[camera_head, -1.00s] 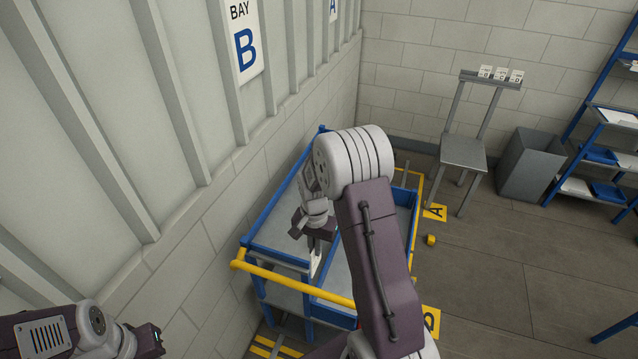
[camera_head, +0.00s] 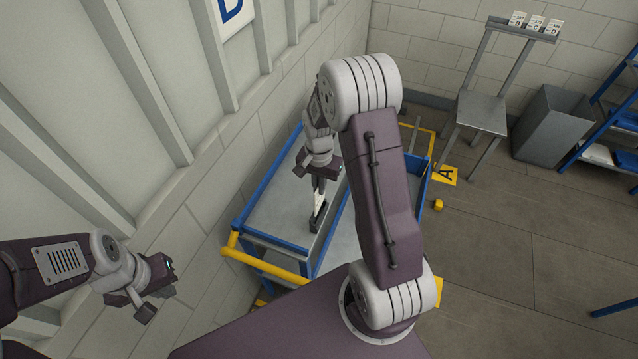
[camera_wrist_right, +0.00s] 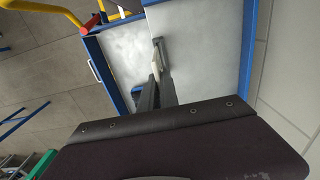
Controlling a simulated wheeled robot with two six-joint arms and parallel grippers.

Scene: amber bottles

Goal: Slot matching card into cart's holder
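A blue-framed cart (camera_head: 268,220) with a grey top stands along the wall. A small black holder (camera_head: 317,217) stands on its top; in the right wrist view the holder (camera_wrist_right: 159,48) shows near the middle. My right gripper (camera_head: 320,186) is above the cart, its fingers shut on a white card (camera_head: 319,201). The card (camera_wrist_right: 155,69) reaches down to the holder; whether it sits inside the slot I cannot tell. The card's print is not readable. My left gripper (camera_head: 158,290) is empty, left of the cart; its finger gap is unclear.
Several white cards (camera_head: 537,24) marked with letters sit on a rack above a grey chair-like stand (camera_head: 482,112). A grey bin (camera_head: 552,128) and blue shelves (camera_head: 607,130) are at right. A yellow handle (camera_head: 265,267) edges the cart's near end. Floor at right is mostly clear.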

